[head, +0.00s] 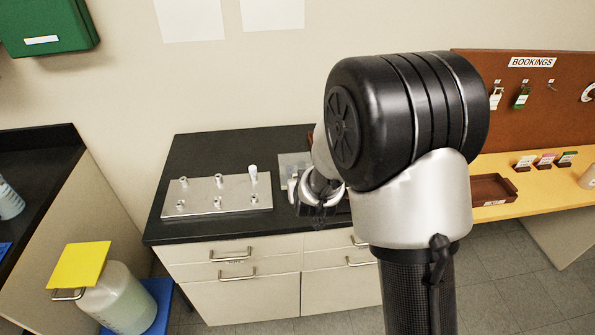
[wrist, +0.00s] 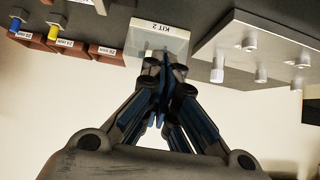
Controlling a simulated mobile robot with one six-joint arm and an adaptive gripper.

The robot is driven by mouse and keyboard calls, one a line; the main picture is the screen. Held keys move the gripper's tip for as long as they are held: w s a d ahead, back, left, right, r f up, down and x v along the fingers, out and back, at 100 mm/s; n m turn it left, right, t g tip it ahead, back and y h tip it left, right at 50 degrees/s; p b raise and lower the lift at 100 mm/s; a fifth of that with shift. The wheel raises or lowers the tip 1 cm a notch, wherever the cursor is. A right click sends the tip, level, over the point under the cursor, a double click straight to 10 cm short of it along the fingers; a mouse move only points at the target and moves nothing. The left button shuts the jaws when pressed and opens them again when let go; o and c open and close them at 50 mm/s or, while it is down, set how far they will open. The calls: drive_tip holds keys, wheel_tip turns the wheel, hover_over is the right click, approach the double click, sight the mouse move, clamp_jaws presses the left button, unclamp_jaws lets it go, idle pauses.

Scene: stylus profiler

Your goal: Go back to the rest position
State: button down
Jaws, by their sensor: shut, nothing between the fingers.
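My gripper (head: 320,208) is seen in the head view over the right part of the black-topped bench (head: 225,150), partly hidden by my own arm. In the wrist view my gripper (wrist: 163,98) has its fingers together with nothing between them. Its tips appear in front of a clear box labelled KIT 2 (wrist: 150,37); I cannot tell whether they touch it.
A metal plate (head: 232,206) with several short posts lies left of my gripper. The wrist view shows several brown labelled blocks (wrist: 72,47). A BOOKINGS board (head: 515,100) and a brown tray (head: 490,192) stand right. A jug (head: 125,305) is at lower left.

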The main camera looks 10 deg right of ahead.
drive_tip(key=s+d+r+g, duration=0.2)
drive_tip(key=s+r, duration=1)
drive_tip(key=s, duration=0.4)
drive_tip(key=s+d+r+g, duration=0.1)
drive_tip(key=s+r, duration=0.1)
drive_tip(key=s, duration=0.7)
drive_tip(key=s+d+r+g, duration=0.2)
drive_tip(key=s+r, duration=0.1)
drive_tip(key=s, duration=0.7)
drive_tip(key=shift+s+d+r, duration=0.15)
drive_tip(key=shift+s+d, duration=0.1)
drive_tip(key=shift+d, duration=0.05)
